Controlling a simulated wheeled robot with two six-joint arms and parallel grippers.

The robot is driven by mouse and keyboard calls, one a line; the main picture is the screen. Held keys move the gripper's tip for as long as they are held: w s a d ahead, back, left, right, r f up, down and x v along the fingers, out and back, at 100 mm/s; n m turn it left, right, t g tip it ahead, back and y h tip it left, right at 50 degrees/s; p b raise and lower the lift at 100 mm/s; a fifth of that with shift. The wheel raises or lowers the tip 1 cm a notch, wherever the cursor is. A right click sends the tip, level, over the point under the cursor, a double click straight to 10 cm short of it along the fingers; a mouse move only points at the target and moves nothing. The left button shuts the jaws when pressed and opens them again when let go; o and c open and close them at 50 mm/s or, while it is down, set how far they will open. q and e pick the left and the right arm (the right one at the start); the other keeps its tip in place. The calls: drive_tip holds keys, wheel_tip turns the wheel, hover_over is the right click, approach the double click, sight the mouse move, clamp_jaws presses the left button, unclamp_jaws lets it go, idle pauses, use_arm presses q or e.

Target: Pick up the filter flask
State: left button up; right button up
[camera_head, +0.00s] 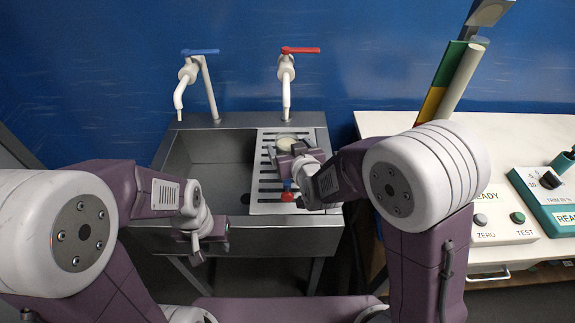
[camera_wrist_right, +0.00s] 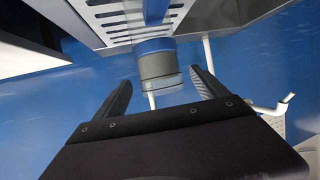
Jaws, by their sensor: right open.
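A round, pale-topped vessel (camera_head: 286,142), probably the filter flask, stands at the back of the slotted drainboard (camera_head: 262,202). In the right wrist view a grey cylinder with a blue band and a clear rim (camera_wrist_right: 158,66), probably the same vessel, shows between and just beyond my fingertips. My right gripper (camera_head: 287,158) is over the drainboard, close in front of the vessel and partly hiding it. Its fingers (camera_wrist_right: 160,82) are apart, with no clear contact. My left gripper (camera_head: 195,245) hangs at the sink's front edge, away from the vessel; its finger gap is unclear.
The steel sink basin (camera_head: 208,147) is left of the drainboard. A blue-handled tap (camera_head: 189,72) and a red-handled tap (camera_head: 286,75) stand behind. A small red-and-blue piece (camera_head: 287,192) is near my right gripper. A white bench (camera_head: 520,130) with instruments is at right.

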drive_tip(key=shift+w+a+f, duration=0.15)
drive_tip(key=shift+w+a, duration=0.15)
drive_tip(key=x, duration=0.5)
drive_tip(key=shift+d+f, duration=0.15)
drive_tip(key=shift+f, duration=0.05)
drive_tip(key=shift+s+r, duration=0.1)
drive_tip(key=shift+s, duration=0.1)
drive_tip(key=c, duration=0.3)
clamp_jaws()
